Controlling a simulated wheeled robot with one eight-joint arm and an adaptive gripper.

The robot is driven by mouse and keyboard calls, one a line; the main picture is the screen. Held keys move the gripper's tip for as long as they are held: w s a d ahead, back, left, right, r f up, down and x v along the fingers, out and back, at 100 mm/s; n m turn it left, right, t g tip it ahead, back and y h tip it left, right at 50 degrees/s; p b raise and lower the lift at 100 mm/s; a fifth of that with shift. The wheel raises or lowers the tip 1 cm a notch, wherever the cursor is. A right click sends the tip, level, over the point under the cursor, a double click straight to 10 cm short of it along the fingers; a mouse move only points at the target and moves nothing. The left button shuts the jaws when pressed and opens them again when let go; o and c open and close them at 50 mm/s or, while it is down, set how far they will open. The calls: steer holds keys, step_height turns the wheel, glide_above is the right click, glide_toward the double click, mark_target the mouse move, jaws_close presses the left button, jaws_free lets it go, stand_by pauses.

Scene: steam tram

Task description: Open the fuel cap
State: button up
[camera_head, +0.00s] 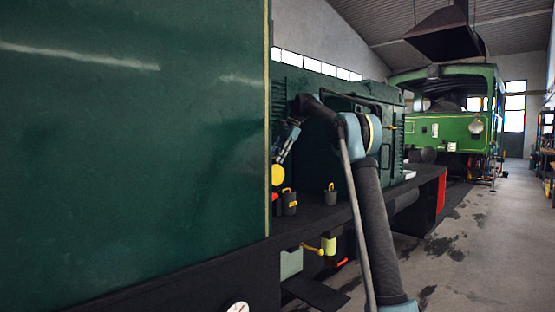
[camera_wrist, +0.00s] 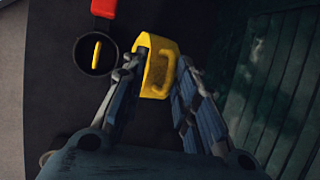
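The yellow cap (camera_wrist: 154,80) has a loop handle on its right side and appears tilted in the wrist view. It lies between the fingertips of my gripper (camera_wrist: 164,60). The fingers are apart, the left one overlapping the cap's left edge and the right one close to the handle. I see no clear grip; contact is hard to judge. In the head view a yellow disc (camera_head: 278,175), which looks like the same cap, is just below my gripper (camera_head: 281,152). What lies under the cap is hidden.
A dark round cup-like part with a yellow handle (camera_wrist: 92,55) and a red piece (camera_wrist: 103,8) are left of the cap. Dark cylinders with yellow handles (camera_head: 331,196) stand on the ledge. A large green panel (camera_head: 130,130) fills the left; open floor (camera_head: 460,250) lies right.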

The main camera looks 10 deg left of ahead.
steer(key=shift+s, duration=0.1)
steer(key=v, duration=0.7)
steer(key=shift+r, duration=0.2)
steer(key=shift+c, duration=0.5)
